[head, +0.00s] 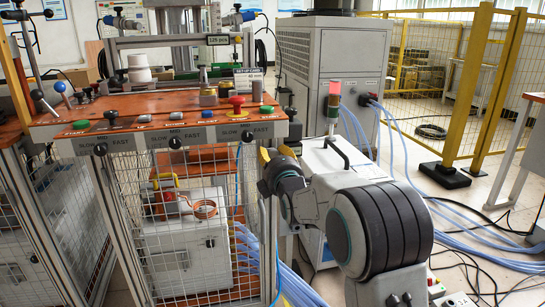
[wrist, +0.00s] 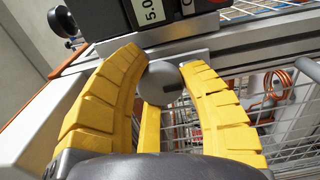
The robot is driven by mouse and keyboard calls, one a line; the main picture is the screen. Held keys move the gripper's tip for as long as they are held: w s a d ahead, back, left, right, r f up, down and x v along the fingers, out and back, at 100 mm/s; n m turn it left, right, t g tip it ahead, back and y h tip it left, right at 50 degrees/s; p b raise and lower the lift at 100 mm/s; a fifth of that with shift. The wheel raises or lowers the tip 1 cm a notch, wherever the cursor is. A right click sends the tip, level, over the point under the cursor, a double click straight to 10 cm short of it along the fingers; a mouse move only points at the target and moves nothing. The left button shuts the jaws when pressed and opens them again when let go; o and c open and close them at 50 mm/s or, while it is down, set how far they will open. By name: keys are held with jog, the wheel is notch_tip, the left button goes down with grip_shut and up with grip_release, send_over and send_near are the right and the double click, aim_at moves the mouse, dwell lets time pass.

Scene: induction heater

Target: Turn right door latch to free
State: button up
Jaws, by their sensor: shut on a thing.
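The right door latch (wrist: 162,83) shows in the wrist view as a round grey knob below the cabinet's top edge. My gripper (wrist: 162,62) has its two yellow fingers on either side of the knob and is shut on it. In the head view my gripper (head: 280,153) is at the upper right corner of the cabinet front, and my arm and fingers hide the latch there. The wire mesh door (wrist: 203,130) is to the right of the latch in the wrist view. Which way the latch is turned cannot be told.
The orange bench top (head: 130,107) above carries buttons and knobs, including a red mushroom button (head: 237,103). Inside the cabinet stand a white box (head: 185,250) and a copper coil (head: 205,209). Blue hoses (head: 480,250) lie on the floor at right. A yellow fence (head: 495,70) stands behind.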

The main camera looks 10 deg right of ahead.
jog(key=shift+d+f, duration=0.15)
jog(key=shift+f, duration=0.05)
jog(key=o, duration=1.2)
jog(key=shift+r, duration=0.15)
jog(key=shift+s, duration=0.1)
jog(key=s, duration=1.1)
jog(key=shift+s, duration=0.4)
jog(key=shift+r, duration=0.1)
